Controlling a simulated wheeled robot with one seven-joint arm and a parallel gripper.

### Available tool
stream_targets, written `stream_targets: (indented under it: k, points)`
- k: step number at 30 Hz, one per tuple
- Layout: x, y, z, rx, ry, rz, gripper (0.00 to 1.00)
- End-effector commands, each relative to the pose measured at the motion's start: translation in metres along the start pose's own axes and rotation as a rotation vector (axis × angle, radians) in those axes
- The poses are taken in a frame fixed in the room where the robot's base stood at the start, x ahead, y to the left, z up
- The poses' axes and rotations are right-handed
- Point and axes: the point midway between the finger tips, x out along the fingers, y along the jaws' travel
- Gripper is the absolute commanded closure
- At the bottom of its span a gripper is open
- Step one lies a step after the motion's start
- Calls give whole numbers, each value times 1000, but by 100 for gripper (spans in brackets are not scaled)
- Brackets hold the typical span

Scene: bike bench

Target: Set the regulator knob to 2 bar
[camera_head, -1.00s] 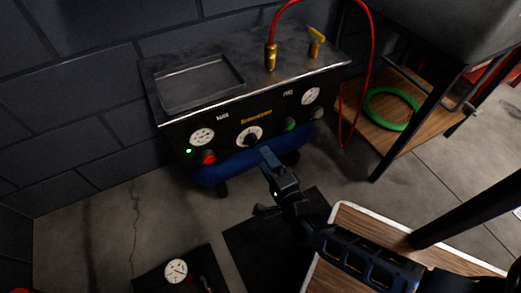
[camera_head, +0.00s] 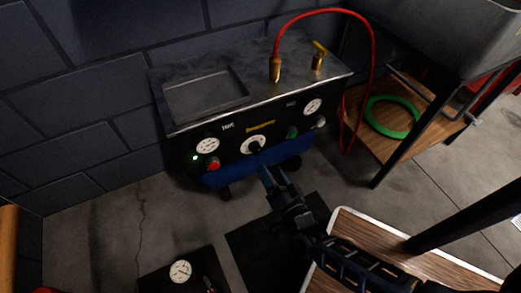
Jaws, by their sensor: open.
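The regulator knob (camera_head: 255,147) is a dark knob on a white round dial (camera_head: 246,148) in the middle of the compressor's black front panel (camera_head: 230,141). The numbers on the dial are too small to read. My gripper (camera_head: 266,172) is open, just below and in front of the knob, with its fingers pointing up toward it. It appears apart from the knob and holds nothing. A white gauge (camera_head: 207,146) sits left of the dial and another gauge (camera_head: 312,106) sits at the upper right.
A red button (camera_head: 213,164) and a green light (camera_head: 195,158) are at the panel's left. A green button (camera_head: 291,132) is at its right. A red hose (camera_head: 330,12) arches above the compressor top. A wooden-topped table (camera_head: 355,235) stands at the lower right.

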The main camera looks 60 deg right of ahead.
Motion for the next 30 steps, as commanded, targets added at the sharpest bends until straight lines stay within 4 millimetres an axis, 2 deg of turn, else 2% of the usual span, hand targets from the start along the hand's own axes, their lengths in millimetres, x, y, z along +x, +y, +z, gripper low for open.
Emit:
stream_targets:
  k: [3, 9, 14, 24, 30]
  points:
    - [3, -3, -2, -236, -1, 2, 36]
    - [6, -2, 1, -438, -5, -1, 36]
    - [19, -1, 2, -456, -3, -3, 36]
    - [69, 0, 3, -453, -4, -1, 36]
    - [82, -1, 3, -452, -6, -1, 36]
